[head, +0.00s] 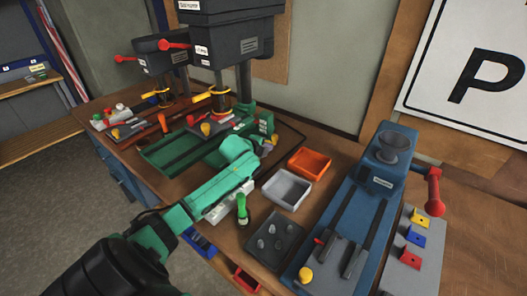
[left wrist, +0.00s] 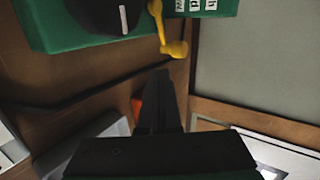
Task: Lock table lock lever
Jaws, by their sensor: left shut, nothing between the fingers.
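A yellow lever with a rounded knob (left wrist: 172,46) hangs from the front of a green housing (left wrist: 90,38) in the left wrist view; it looks like the table lock lever, though I cannot read its label. My left gripper (left wrist: 161,76) is shut and empty, its dark fingertips just below the knob in the picture, with a small gap showing. In the head view my left gripper (head: 267,147) is beside the labelled green housing (head: 265,122) of the drill press; the arm and gripper hide part of the area there. My right gripper is out of view.
An orange tray (head: 309,164), a grey tray (head: 287,190) and a dark tray with small parts (head: 274,240) lie close to my left arm. A blue machine (head: 345,215) stands at right. Drill presses with red handles (head: 175,45) stand behind.

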